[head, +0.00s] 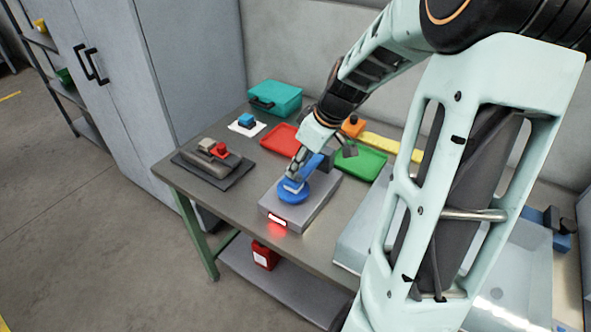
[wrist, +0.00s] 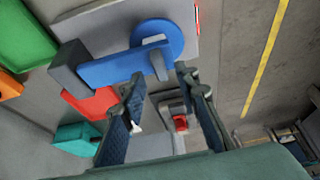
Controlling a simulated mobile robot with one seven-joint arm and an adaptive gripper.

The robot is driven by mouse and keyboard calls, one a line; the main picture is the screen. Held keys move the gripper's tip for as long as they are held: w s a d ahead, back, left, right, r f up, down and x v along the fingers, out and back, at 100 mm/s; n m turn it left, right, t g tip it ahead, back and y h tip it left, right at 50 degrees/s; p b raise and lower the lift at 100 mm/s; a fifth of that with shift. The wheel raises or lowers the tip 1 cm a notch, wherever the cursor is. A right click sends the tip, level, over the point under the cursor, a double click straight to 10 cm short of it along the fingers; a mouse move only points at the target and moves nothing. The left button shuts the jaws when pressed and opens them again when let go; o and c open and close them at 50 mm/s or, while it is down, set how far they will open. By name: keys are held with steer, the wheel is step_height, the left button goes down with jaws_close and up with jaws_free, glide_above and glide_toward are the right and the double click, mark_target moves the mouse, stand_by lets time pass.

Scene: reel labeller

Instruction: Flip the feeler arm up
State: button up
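The reel labeller is a grey box (head: 318,205) on the bench, with a blue reel (head: 292,196) lying flat on top. It also shows in the wrist view, where the blue reel (wrist: 170,33) has a pale label. The blue feeler arm (wrist: 115,68) runs from a dark grey block (wrist: 68,68) out over the reel, lying low. A small grey tab (wrist: 158,64) stands near its free end. My gripper (wrist: 160,82) is open, its two fingers apart, with the tab in line with the gap. Contact cannot be told. In the head view my gripper (head: 292,176) is just above the reel.
A red light (head: 277,219) glows on the labeller's front. A red tray (head: 280,139), green tray (head: 362,163) and teal case (head: 275,97) lie behind. A dark mat (head: 190,166) with a small device is at left. Bare bench lies between mat and labeller.

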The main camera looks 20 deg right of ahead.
mark_target(304, 169)
steer(key=shift+x, duration=1.55)
jaws_close()
